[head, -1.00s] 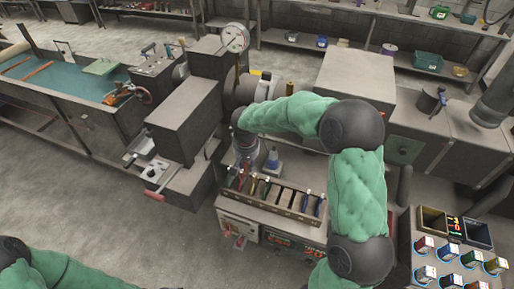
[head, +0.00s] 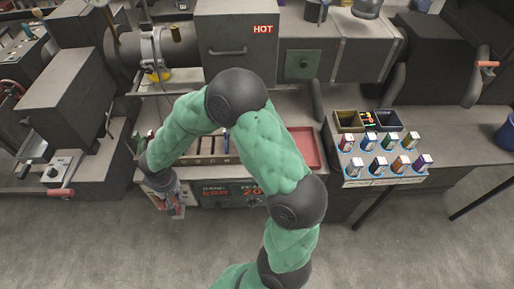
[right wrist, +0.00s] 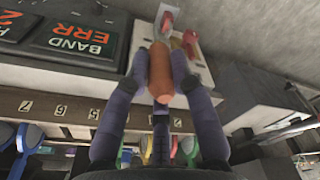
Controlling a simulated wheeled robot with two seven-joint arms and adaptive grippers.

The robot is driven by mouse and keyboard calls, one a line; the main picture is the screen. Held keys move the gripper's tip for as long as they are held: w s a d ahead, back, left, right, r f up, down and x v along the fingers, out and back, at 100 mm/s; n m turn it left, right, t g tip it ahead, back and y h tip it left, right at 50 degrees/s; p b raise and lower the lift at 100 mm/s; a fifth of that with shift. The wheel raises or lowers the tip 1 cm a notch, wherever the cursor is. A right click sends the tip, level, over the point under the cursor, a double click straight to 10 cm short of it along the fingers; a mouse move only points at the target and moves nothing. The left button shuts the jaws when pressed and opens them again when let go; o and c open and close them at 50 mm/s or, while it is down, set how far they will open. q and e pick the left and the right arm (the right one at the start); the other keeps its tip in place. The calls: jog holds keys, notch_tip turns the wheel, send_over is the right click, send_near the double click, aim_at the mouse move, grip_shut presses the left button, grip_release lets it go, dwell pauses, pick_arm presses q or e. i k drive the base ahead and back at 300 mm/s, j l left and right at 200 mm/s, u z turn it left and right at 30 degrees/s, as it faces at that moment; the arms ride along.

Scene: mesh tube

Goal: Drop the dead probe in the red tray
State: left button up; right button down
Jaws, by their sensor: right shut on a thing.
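My right gripper (head: 174,209) hangs at the front left of the bench, before the slotted rack (head: 222,160). The red tray (head: 305,148) lies on the bench to the right of the rack, partly behind my right arm. The visible part of the tray looks empty. My left gripper is not in view.
The rack's numbered slots (right wrist: 60,108) and coloured handles lie just below my fingers in the wrist view. A lit panel (right wrist: 80,40) reads BAND ERR. A hot box (head: 240,45) stands behind the bench. Labelled boxes (head: 385,150) and bins (head: 368,120) stand at right.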

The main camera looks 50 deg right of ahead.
aim_at(311, 156)
jog(key=k+z, duration=0.2)
jog(key=z, duration=0.25)
jog(key=k+l+z, duration=0.1)
jog(key=z, duration=2.2)
jog(key=j+z, duration=0.1)
jog(key=j, duration=0.35)
jog(key=k+j+z, duration=0.15)
jog(key=j, duration=0.3)
jog(key=k+j+z, duration=0.1)
jog(key=j, duration=0.4)
jog(key=k+j+z, duration=0.1)
jog(key=j, duration=0.3)
